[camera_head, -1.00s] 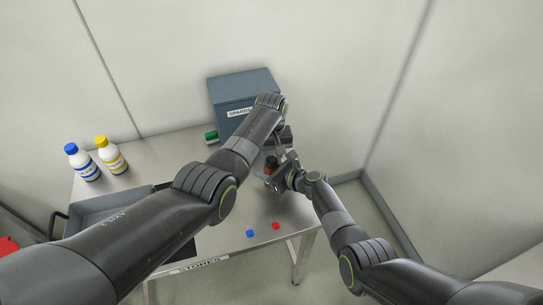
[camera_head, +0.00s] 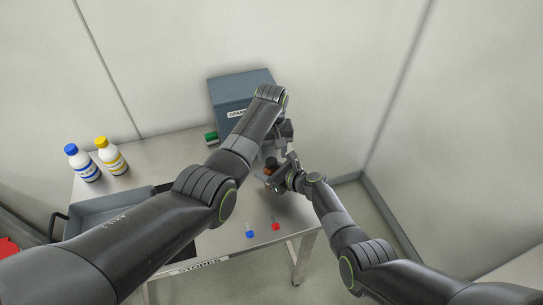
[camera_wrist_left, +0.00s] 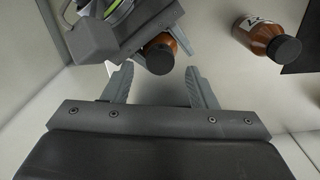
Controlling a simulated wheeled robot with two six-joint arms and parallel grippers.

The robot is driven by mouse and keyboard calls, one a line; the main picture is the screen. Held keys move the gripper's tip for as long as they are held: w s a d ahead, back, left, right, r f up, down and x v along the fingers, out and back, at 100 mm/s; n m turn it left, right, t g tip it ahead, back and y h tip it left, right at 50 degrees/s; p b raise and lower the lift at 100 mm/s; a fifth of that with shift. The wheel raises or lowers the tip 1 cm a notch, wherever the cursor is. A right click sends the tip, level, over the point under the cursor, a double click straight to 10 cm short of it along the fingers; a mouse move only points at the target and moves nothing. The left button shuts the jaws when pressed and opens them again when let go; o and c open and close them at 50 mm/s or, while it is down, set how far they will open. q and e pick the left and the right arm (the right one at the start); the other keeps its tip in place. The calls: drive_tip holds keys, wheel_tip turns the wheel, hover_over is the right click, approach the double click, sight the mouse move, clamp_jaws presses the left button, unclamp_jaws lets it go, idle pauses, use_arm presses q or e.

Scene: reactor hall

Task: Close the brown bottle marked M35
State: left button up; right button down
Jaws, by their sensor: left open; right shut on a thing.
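A small brown bottle (camera_head: 269,170) with a dark top is held in my right gripper (camera_head: 278,168), above the right part of the table. It also shows in the left wrist view (camera_wrist_left: 182,38), with its dark round top (camera_wrist_left: 160,58) facing the camera. I cannot tell whether that top is a cap, and no M35 mark is readable. My left gripper (camera_wrist_left: 160,82) is open and empty, its fingertips on either side just short of the bottle's top. In the head view my left arm hides part of this area.
Another brown bottle (camera_wrist_left: 257,32) with a black cap and a partly legible label is at the upper right of the left wrist view. A blue-capped bottle (camera_head: 83,165), a yellow-capped bottle (camera_head: 112,158), a grey bin (camera_head: 238,92), a grey tray (camera_head: 105,206) and small blue (camera_head: 249,233) and red (camera_head: 276,226) items are on the table.

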use_arm(q)
drive_tip(key=shift+r, duration=0.9)
drive_tip(key=shift+c, duration=0.3)
drive_tip(key=shift+r+n, duration=0.65)
drive_tip(key=shift+n, duration=0.45)
wheel_tip(320, 180, up, 2)
drive_tip(key=n, duration=0.4)
drive_tip(key=shift+r, duration=0.1)
hover_over(272, 173)
drive_tip(key=w, duration=0.2)
drive_tip(key=shift+a+f, duration=0.1)
drive_tip(key=shift+f, duration=3.95)
